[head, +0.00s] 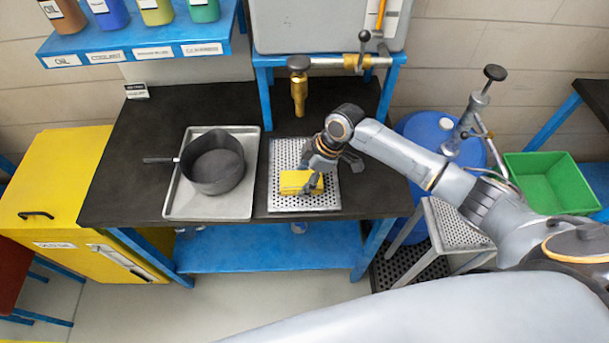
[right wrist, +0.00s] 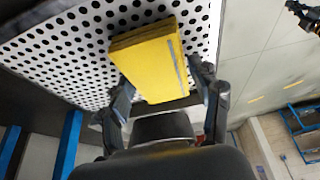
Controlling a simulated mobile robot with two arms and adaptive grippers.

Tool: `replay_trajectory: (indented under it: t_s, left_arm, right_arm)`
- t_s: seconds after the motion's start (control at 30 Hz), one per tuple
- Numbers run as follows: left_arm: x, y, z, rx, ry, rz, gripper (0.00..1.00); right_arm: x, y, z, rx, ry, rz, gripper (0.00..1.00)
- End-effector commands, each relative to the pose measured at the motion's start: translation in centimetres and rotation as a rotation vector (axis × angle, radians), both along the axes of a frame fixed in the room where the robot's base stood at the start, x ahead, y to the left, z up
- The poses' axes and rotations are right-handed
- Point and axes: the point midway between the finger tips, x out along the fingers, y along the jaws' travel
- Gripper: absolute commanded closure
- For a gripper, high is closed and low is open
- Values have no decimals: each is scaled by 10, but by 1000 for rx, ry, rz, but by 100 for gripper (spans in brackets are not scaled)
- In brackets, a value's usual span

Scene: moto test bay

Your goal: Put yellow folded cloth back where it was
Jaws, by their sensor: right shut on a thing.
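The yellow folded cloth (head: 297,181) is at the perforated metal tray (head: 306,203) on the dark workbench. My right gripper (head: 312,182) reaches down over it and is shut on it. In the right wrist view the cloth (right wrist: 152,66) sits between the two fingers of my right gripper (right wrist: 165,90), with the perforated surface (right wrist: 60,55) behind it. I cannot tell whether the cloth touches the tray. My left gripper is not in the head view.
A dark pot (head: 213,165) stands on a plain metal tray (head: 236,205) to the left. A brass nozzle (head: 299,92) hangs above the bench. A blue drum (head: 423,127) and a green bin (head: 553,181) are at the right, a yellow cabinet (head: 60,180) at the left.

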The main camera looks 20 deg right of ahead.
Motion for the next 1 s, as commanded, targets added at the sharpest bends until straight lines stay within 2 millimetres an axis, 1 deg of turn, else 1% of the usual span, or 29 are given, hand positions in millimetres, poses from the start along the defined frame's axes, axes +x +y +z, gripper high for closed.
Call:
replay_trajectory:
  t_s: [0.1,0.13,0.17,0.2,0.23,0.53,0.67,0.77,1.0]
  left_arm:
    - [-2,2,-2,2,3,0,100]
    - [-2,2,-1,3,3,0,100]
    - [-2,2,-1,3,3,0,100]
    - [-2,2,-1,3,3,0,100]
    - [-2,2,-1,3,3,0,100]
    - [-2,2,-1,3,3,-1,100]
    - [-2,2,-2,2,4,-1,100]
    - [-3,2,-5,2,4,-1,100]
    - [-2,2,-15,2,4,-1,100]
  right_arm:
    - [0,0,-3,0,0,0,66]
    - [0,0,-2,0,0,0,33]
    - [0,0,-2,0,0,0,27]
    - [0,0,-2,0,0,0,19]
    - [0,0,-2,0,0,0,14]
    - [0,0,-1,0,0,0,14]
    - [0,-2,5,-1,-2,-1,14]
    - [-1,-8,17,0,-4,1,14]
    - [-6,-27,65,-2,-5,-1,14]
